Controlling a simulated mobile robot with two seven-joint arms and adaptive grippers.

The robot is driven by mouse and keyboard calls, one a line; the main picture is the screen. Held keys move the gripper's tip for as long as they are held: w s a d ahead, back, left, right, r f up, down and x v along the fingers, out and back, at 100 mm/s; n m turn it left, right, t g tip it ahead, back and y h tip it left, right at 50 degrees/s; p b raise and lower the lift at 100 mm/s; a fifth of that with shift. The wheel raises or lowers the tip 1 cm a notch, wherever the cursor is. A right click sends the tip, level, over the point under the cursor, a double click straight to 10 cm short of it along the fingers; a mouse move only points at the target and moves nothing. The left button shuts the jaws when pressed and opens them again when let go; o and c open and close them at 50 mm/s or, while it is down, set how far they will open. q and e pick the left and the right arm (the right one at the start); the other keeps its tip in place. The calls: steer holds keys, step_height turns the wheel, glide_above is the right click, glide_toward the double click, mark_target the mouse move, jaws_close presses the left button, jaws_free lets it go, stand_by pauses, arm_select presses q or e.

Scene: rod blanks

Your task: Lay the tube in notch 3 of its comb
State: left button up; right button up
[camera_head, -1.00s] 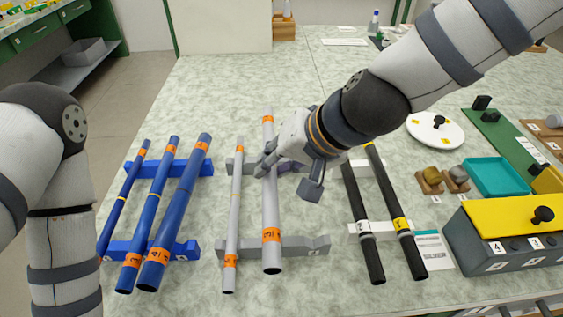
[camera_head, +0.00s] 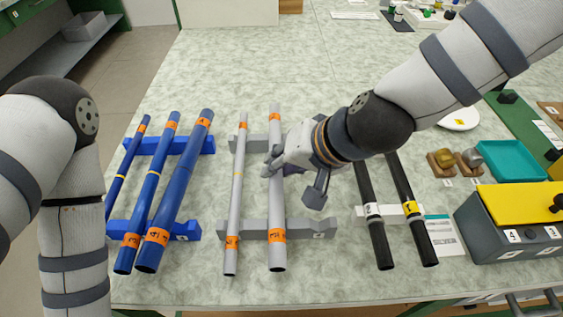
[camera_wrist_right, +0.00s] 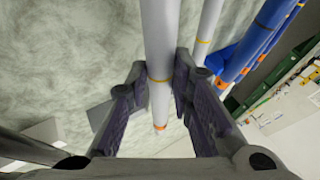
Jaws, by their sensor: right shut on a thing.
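The grey tube (camera_head: 277,205), with orange bands near both ends, lies lengthwise over the grey comb (camera_head: 305,230). My right gripper (camera_head: 272,163) is shut on its middle. In the right wrist view the gripper (camera_wrist_right: 160,70) has the tube (camera_wrist_right: 157,35) between its two pads, by a yellow band. A thinner grey tube (camera_head: 237,190) lies to its left across the same comb. The held tube is level with the comb's bars; I cannot tell if it touches them. Notch numbers are too small to read. My left arm shows at the left, its gripper out of view.
Several blue tubes (camera_head: 160,190) lie on a blue comb (camera_head: 190,229) at the left. Two black tubes (camera_head: 374,215) lie on a white comb (camera_head: 393,210) at the right. A grey box with a yellow lid (camera_head: 520,208) stands further right.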

steer(key=shift+f, duration=0.7)
steer(key=o, duration=1)
steer(key=shift+r, duration=0.1)
steer(key=v, duration=1.2)
